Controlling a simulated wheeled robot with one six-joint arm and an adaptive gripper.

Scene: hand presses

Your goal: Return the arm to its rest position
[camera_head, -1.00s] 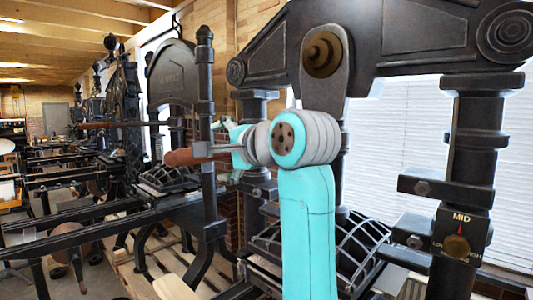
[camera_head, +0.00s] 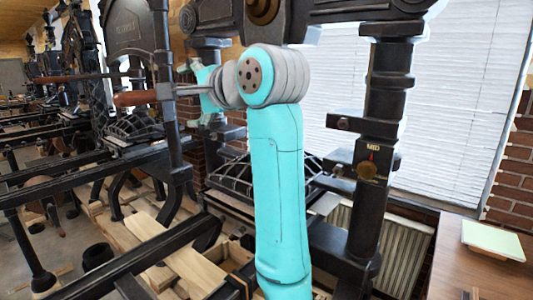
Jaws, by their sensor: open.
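My turquoise arm (camera_head: 277,190) rises from the bottom centre of the head view to a grey joint (camera_head: 270,75). Beyond this joint, smaller turquoise and grey links of mine (camera_head: 207,88) reach back and left, close to the press lever. I cannot make out my gripper's fingers; they are hidden or too small to tell. The lever's wooden handle (camera_head: 135,98) is at the left of these links, with its metal rod running right towards them. I cannot tell whether they touch.
A black hand press stands behind my arm, with a thick column (camera_head: 388,95) and a dial marked MID (camera_head: 368,168). A wooden table (camera_head: 470,275) with a pale green pad (camera_head: 492,240) is at lower right. More presses stand at left. Loose boards (camera_head: 190,265) lie below.

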